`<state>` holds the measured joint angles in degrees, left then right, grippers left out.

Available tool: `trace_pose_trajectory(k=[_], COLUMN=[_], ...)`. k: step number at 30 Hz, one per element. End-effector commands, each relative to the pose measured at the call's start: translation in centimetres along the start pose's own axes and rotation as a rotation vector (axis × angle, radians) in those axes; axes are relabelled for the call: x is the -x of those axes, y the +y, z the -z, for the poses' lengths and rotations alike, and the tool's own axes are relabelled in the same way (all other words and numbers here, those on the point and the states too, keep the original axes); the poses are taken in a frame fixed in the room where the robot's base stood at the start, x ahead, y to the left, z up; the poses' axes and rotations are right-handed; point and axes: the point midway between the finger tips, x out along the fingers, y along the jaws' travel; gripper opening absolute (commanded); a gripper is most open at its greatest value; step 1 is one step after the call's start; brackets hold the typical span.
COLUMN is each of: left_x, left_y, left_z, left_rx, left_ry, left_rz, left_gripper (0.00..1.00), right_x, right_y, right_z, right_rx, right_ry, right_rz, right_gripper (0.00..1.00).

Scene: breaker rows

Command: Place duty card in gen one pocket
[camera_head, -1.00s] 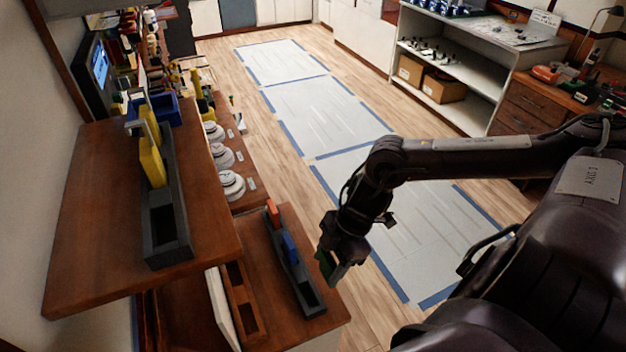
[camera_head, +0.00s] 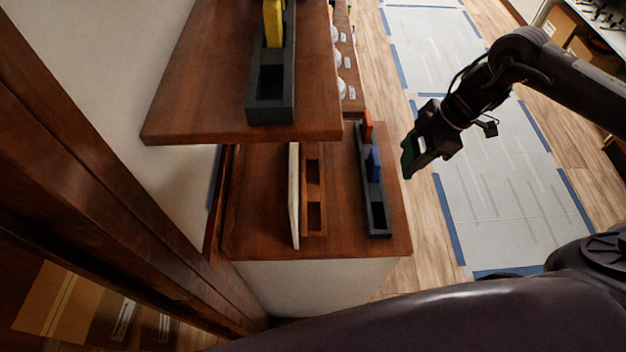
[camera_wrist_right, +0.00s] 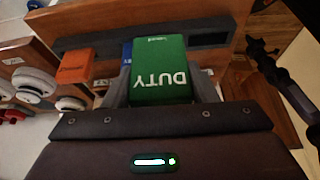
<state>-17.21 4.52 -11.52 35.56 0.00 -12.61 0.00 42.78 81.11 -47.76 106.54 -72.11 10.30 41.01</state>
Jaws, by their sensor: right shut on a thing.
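My right gripper (camera_head: 421,156) is shut on the green duty card (camera_head: 408,157), in the air to the right of the lower counter. The wrist view shows the card (camera_wrist_right: 160,70) between the fingers, its word DUTY upside down. A dark rack (camera_head: 388,222) on the counter holds a red-orange card (camera_head: 367,127) and a blue card (camera_head: 375,164); its near pocket looks empty. A wooden rack (camera_head: 313,188) with open pockets stands to its left. I cannot read which pocket is gen one. My left gripper is not in view.
An upper shelf (camera_head: 190,95) overhangs the counter (camera_head: 262,210) at the back left and carries a dark rack (camera_head: 271,115) with a yellow card (camera_head: 273,22). A thin pale panel (camera_head: 294,195) stands beside the wooden rack. Open floor lies right of the counter.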

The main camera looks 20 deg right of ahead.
Motion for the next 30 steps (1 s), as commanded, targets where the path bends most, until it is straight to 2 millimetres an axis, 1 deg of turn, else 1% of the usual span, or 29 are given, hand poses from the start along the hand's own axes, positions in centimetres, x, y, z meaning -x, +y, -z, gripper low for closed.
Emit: trace_pose_trajectory(k=[1, 7, 12, 17, 20, 30], left_x=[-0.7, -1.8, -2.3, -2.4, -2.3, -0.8], left_y=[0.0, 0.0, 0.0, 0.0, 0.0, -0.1], left_z=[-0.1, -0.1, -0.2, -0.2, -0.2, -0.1], left_rx=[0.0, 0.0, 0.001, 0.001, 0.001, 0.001], left_ry=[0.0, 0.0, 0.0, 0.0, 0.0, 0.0], left_rz=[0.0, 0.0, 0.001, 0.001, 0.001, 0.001], left_gripper=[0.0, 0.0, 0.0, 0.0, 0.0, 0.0], right_x=[0.1, 1.5, 2.4, 2.5, 1.9, -1.6], right_y=[0.9, 2.8, 3.6, 3.9, 3.8, 3.4], right_z=[0.4, 1.3, 1.9, 2.7, 4.4, 13.0], right_rx=[0.007, 0.02, 0.029, 0.034, 0.038, 0.038], right_ry=[0.005, -0.004, -0.013, -0.017, -0.017, -0.015], right_rz=[-0.007, 0.003, 0.009, 0.013, 0.016, 0.016], right_gripper=[0.3, 0.3, 0.3, 0.3, 0.3, 0.3])
